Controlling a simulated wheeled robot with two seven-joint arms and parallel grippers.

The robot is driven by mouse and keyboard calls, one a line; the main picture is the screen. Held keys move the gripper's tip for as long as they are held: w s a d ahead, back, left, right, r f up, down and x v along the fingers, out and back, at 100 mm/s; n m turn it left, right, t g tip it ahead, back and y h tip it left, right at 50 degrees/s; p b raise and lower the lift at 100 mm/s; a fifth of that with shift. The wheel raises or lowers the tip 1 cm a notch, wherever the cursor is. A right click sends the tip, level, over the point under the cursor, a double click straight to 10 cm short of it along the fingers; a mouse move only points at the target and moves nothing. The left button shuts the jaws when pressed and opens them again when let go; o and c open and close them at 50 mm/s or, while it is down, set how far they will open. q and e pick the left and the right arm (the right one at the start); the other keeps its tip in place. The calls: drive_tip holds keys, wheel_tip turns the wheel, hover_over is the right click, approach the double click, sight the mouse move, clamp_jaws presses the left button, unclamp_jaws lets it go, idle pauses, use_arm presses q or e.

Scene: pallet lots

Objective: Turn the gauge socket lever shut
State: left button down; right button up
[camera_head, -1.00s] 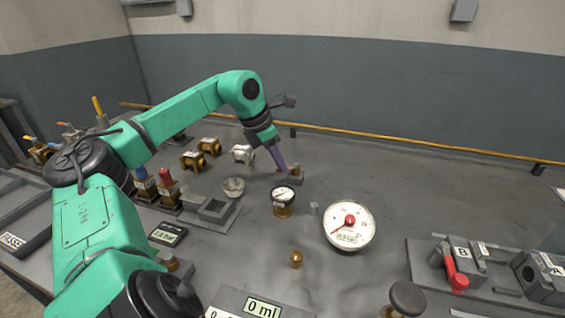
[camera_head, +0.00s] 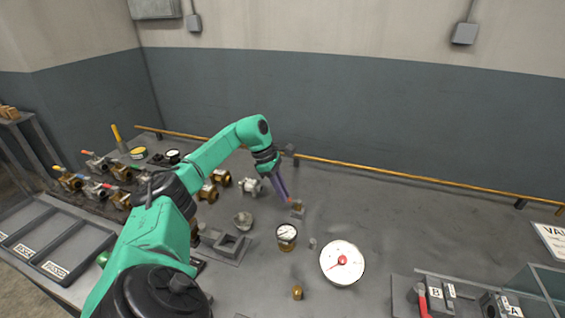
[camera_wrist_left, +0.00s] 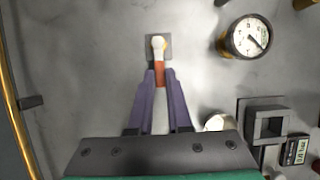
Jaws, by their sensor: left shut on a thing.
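The gauge socket (camera_head: 297,212) is a small grey square block with a brass top, standing on the table right of centre. In the left wrist view its square base (camera_wrist_left: 151,54) lies just beyond the fingertips. A lever with a red-orange part (camera_wrist_left: 159,75) runs from the pale top of the socket back between the purple fingers. My left gripper (camera_head: 287,200) reaches down to the socket from behind and left. In the wrist view the left gripper (camera_wrist_left: 158,82) is shut on the lever. My right gripper is not in view.
A small brass gauge (camera_head: 287,237) and a large white dial gauge (camera_head: 342,263) stand in front of the socket. A small bowl (camera_head: 243,221) and a grey square holder (camera_head: 230,246) are to the left. Several valves stand at far left. The table behind right is clear.

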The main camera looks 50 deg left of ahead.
use_arm(q)
drive_tip(key=shift+w, duration=0.1)
idle(0.4)
drive_tip(key=c, duration=0.8)
unclamp_jaws()
drive_tip(key=shift+a, duration=0.1)
drive_tip(key=shift+c, duration=0.2)
drive_tip(key=v, duration=1.4)
drive_tip(key=shift+r+p, duration=0.3)
drive_tip(key=shift+p, duration=0.15)
drive_tip(key=shift+f, duration=0.1)
